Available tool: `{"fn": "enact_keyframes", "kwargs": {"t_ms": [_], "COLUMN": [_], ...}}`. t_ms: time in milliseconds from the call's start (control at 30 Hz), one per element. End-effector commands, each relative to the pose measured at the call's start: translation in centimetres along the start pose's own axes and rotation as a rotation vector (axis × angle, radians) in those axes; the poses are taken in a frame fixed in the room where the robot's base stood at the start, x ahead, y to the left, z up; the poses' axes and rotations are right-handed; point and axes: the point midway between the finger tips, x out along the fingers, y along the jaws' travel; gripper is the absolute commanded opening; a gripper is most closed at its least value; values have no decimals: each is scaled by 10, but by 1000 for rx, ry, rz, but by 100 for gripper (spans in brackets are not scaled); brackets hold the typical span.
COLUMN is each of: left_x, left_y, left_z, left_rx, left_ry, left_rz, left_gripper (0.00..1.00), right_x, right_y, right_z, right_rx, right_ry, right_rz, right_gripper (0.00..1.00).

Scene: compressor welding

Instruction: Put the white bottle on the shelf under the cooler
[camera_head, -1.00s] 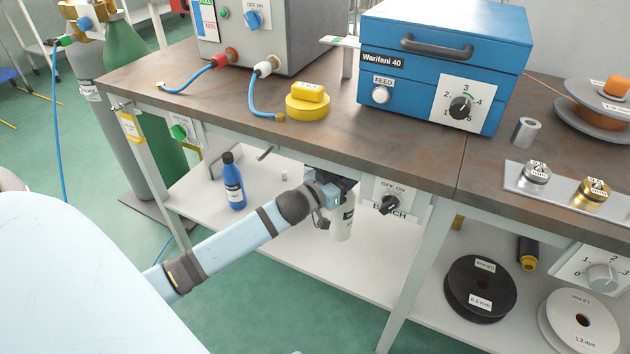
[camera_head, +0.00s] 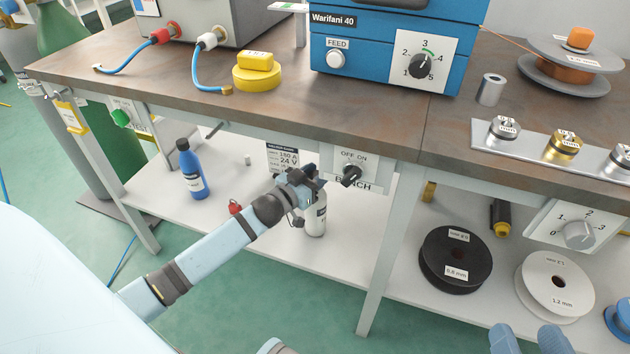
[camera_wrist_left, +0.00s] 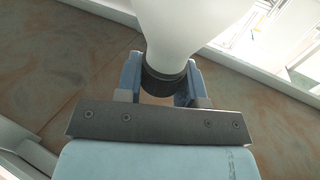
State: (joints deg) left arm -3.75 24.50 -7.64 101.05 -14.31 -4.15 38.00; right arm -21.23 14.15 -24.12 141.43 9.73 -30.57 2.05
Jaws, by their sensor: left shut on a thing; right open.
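The white bottle (camera_head: 316,215) hangs upright below the bench top, in front of the label plate. My left gripper (camera_head: 305,180) is shut on its dark neck and cap; the left wrist view shows the white body (camera_wrist_left: 185,25) and dark cap (camera_wrist_left: 165,85) between the fingers. The bottle's base is over the white lower shelf (camera_head: 270,225); I cannot tell if it touches. The grey box (camera_head: 225,22) at the top left, apparently the cooler, is cut off by the picture edge. My right gripper (camera_head: 528,337) is open and empty at the bottom right.
A blue bottle (camera_head: 191,172) and a small red object (camera_head: 235,207) stand on the lower shelf. A switch panel (camera_head: 352,172) hangs right of the held bottle. A bench leg (camera_head: 385,260) and spools (camera_head: 455,258) are farther right. Shelf between blue and white bottles is mostly clear.

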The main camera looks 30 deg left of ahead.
Motion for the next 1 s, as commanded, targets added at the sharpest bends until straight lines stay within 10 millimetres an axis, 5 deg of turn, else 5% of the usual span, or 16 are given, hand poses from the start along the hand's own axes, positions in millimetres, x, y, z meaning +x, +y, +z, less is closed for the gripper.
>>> {"fn": "enact_keyframes", "kwargs": {"t_ms": [400,433,533,867,1000], "left_x": [0,0,0,0,-17], "left_y": [0,0,0,0,1], "left_z": [6,7,7,3,2], "left_rx": [0,1,1,1,-1], "left_ry": [2,0,0,2,-2], "left_rz": [0,0,0,1,1], "left_gripper": [0,40,61,61,61], "right_x": [0,0,0,0,0], "right_y": [1,1,1,1,-1], "right_z": [-1,-1,-1,-2,-8], "right_rx": [-19,-19,-20,-19,-2], "right_ry": [11,11,11,11,3], "right_rz": [1,1,1,1,-5], "right_gripper": [66,66,66,66,66]}}
